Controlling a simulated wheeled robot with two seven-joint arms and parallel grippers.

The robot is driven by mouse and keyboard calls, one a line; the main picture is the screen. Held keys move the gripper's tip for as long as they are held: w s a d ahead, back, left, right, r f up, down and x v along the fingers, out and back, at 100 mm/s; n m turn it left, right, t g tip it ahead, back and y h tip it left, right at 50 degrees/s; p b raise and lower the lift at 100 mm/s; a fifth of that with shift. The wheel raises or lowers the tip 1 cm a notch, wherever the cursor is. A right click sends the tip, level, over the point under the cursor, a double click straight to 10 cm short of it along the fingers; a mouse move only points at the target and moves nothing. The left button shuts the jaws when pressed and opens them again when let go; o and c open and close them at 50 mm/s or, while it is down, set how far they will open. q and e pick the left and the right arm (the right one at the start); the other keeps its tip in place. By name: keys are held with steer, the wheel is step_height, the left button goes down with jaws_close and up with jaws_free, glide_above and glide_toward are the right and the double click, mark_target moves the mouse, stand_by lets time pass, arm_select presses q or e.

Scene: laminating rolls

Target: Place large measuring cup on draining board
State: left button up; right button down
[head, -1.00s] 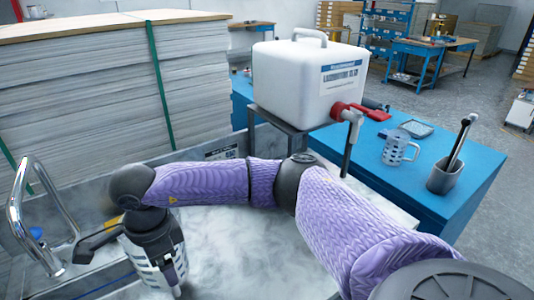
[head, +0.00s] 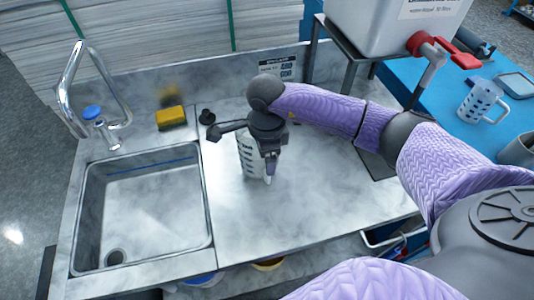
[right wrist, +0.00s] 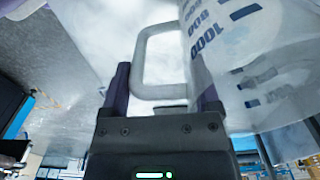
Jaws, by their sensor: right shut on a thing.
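The large measuring cup (head: 247,155), clear with dark markings, is partly hidden by my right gripper (head: 268,170). In the right wrist view the cup (right wrist: 262,75) shows numbers up to 1000, and its handle (right wrist: 148,62) lies between the fingers of my right gripper (right wrist: 163,85). The gripper is shut on that handle. In the head view the cup appears over the draining board (head: 310,215), the flat grey marbled surface right of the sink. I cannot tell whether its base touches the board. My left gripper is not in view.
The sink basin (head: 150,205) and tap (head: 88,90) are on the left. A yellow sponge (head: 171,117) and a small dark stopper (head: 207,117) sit behind. A smaller measuring cup (head: 480,100) stands on the blue table. The white water container (head: 385,30) is at back right.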

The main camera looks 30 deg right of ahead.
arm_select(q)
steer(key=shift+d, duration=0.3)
arm_select(e)
steer(key=shift+c, duration=1.2)
jaws_free()
steer(key=shift+f, duration=0.2)
steer(key=shift+o, duration=1.2)
steer(key=shift+r, duration=0.25)
step_height(320, 180, up, 11)
steer(key=shift+r+p, duration=0.1)
steer(key=shift+p, duration=0.55)
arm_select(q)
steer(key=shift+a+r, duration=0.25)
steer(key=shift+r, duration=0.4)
arm_select(e)
steer(key=shift+r, duration=0.4)
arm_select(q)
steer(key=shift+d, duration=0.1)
